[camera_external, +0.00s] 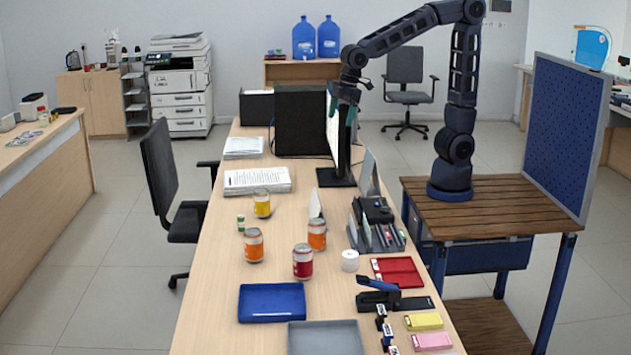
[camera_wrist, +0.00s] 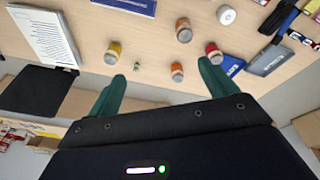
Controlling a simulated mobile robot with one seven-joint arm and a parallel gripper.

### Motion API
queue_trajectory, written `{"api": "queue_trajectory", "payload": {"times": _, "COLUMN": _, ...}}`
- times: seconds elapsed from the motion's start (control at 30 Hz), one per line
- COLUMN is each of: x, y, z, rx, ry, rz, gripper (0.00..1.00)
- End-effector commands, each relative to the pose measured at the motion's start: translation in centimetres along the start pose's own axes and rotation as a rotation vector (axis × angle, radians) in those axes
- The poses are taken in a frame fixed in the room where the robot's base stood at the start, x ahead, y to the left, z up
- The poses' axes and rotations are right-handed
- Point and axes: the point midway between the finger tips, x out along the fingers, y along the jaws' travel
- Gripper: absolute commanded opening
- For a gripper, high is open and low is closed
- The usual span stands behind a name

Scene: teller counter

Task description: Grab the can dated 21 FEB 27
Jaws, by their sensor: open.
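Several cans stand upright on the long counter. In the external view they are a yellow can (camera_external: 262,204), an orange can (camera_external: 254,245), an orange-red can (camera_external: 317,235) and a red can (camera_external: 302,262). The wrist view shows the yellow can (camera_wrist: 113,52), the orange can (camera_wrist: 177,72), the orange-red can (camera_wrist: 183,30) and the red can (camera_wrist: 212,53). No date is legible on any can. My gripper (camera_external: 342,112) is open and empty, high by the monitor, well behind the cans. Its two green fingers (camera_wrist: 162,74) are spread apart in the wrist view.
A monitor (camera_external: 335,135), a desk organizer (camera_external: 375,225) and a white roll (camera_external: 350,260) stand near the cans. A blue tray (camera_external: 272,303) and grey tray (camera_external: 325,338) lie in front. A small green-labelled item (camera_external: 240,223) is beside the yellow can.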

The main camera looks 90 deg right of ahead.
Motion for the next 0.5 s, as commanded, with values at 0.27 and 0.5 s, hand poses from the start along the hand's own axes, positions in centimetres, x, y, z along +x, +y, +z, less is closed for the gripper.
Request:
{"api": "queue_trajectory", "payload": {"times": 0.27, "x": 5.5, "y": -3.0, "z": -7.2, "rx": -0.146, "ry": -0.047, "rz": -0.030, "gripper": 0.85}}
{"api": "queue_trajectory", "payload": {"times": 0.5, "x": 11.1, "y": -6.5, "z": -12.5, "rx": -0.269, "ry": -0.082, "rz": -0.056, "gripper": 0.85}}
